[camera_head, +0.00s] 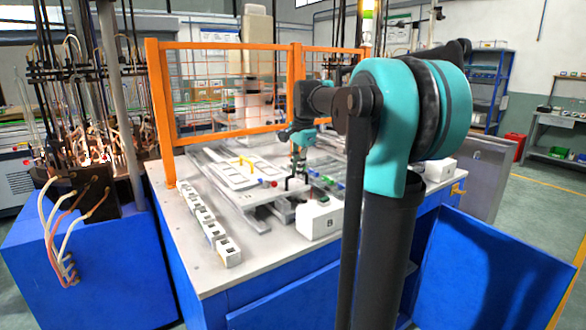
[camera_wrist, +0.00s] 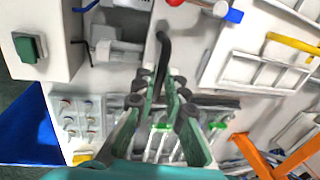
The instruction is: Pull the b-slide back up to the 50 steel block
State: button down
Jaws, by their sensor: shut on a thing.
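My gripper (camera_wrist: 168,86) is shut on a dark, bent handle (camera_wrist: 163,45) in the wrist view. The handle's upper end curves over pale metal, which I take to be the b-slide, though no label is readable. In the head view my gripper (camera_head: 297,172) is low over the fixture, at the right of the slide plates (camera_head: 262,197); its fingers are small and partly dark there. A metal block (camera_wrist: 118,53) lies left of the handle in the wrist view. I cannot tell whether it is the 50 steel block, or the gap to it.
A white box (camera_head: 318,218) stands close to the right; its green button (camera_wrist: 28,47) shows in the wrist view. A white frame with a yellow handle (camera_head: 246,161) lies left. Several white switch boxes (camera_head: 207,223) line the table's left edge. An orange mesh fence (camera_head: 228,90) stands behind.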

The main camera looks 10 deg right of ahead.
jog(key=shift+s+d, duration=0.1)
jog(key=shift+s, duration=0.15)
jog(key=c, duration=1.6)
grip_release()
jog(key=shift+r, duration=0.1)
jog(key=v, duration=1.1)
jog(key=shift+r, duration=0.4)
jog(key=shift+s, duration=0.1)
